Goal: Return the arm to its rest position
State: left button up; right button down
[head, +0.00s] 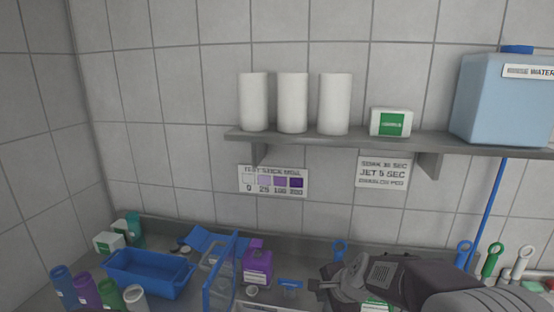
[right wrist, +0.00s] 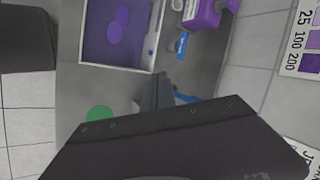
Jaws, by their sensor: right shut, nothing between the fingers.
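My right arm comes in from the lower right in the head view. Its gripper (head: 322,285) is shut and empty, in front of the counter's back edge. In the right wrist view the closed fingers (right wrist: 158,90) show over the grey counter, with nothing between them. My left gripper shows in neither view.
A blue tray (head: 150,274), several coloured bottles and a purple box (head: 257,266) stand on the counter at left. Above, a shelf (head: 380,142) holds white rolls and a blue water tank (head: 505,100). The wrist view shows a purple-filled tray (right wrist: 117,66).

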jog(key=s+d+f+n+g, duration=0.1)
jog(key=s+d+f+n, duration=0.1)
jog(key=s, duration=0.4)
jog(key=s+d+f+n+g+h, duration=0.1)
jog(key=s+f+n+g, duration=0.1)
jog(key=s+f+n, duration=0.2)
jog(key=s+d+f+n+g+h, duration=0.1)
jog(key=s+f+n, duration=0.3)
jog(key=s+n, duration=0.4)
jog(key=shift+s+d+g+b, duration=0.3)
jog(key=shift+s+d+g, duration=0.3)
jog(key=shift+s+d, duration=0.3)
jog(key=shift+a+f, duration=0.1)
jog(key=shift+a, duration=0.1)
jog(key=shift+d, duration=0.1)
